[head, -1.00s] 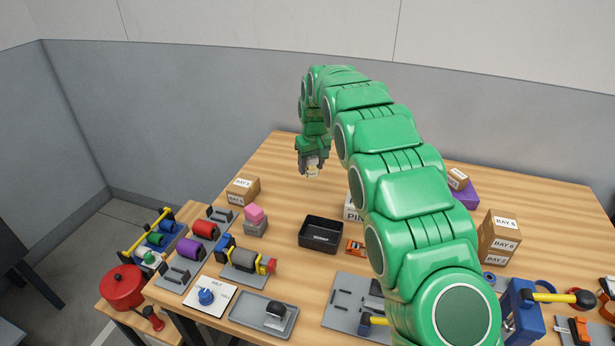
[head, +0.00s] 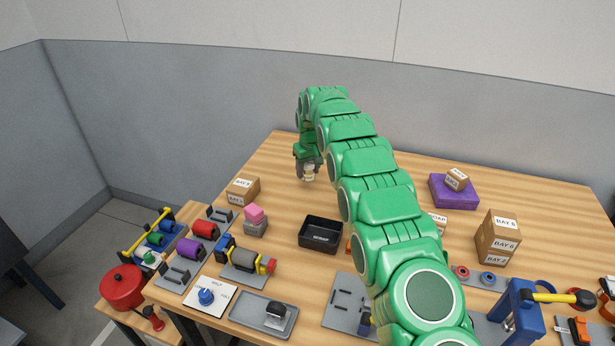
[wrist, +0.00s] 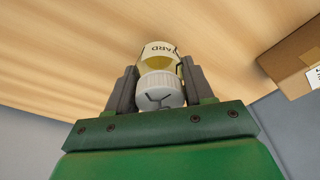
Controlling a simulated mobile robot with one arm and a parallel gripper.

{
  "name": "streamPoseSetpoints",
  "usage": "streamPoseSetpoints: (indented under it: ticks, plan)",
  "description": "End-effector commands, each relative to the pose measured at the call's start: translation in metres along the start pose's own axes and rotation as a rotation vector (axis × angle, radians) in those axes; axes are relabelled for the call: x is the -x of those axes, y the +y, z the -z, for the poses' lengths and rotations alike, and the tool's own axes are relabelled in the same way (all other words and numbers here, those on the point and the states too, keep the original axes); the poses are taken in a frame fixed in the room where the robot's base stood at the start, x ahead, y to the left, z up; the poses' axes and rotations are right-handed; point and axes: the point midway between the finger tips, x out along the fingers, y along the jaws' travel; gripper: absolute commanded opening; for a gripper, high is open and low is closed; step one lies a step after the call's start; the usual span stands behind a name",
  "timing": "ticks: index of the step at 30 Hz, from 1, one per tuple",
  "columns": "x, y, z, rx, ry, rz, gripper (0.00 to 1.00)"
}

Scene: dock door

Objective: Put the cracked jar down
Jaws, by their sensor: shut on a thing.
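The jar (wrist: 160,90) has a white lid with dark crack-like lines, a yellowish body and a pale label ending in "ARD". My gripper (wrist: 158,78) is shut on it, with one grey finger on each side. In the head view my gripper (head: 308,172) points down over the bare back-left part of the wooden table (head: 290,155), and the jar shows small and pale at its tip (head: 308,178). I cannot tell whether the jar's base touches the table.
A cardboard box (head: 243,190) stands left of my gripper. Pink blocks (head: 255,214) and a black "SCRAP" tray (head: 321,236) are nearer the front. A purple box (head: 454,192) and stacked bay boxes (head: 498,240) stand at right. The wood around my gripper is clear.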

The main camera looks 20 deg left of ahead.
Motion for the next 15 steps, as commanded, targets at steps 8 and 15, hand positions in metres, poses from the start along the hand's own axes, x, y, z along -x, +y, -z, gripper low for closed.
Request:
streamPoseSetpoints:
  ticks: [8, 15]
  plan:
    - [-0.004, 0.001, 0.004, 0.0, 0.003, -0.001, 0.17]
    - [-0.02, 0.001, 0.003, 0.0, 0.001, -0.001, 0.17]
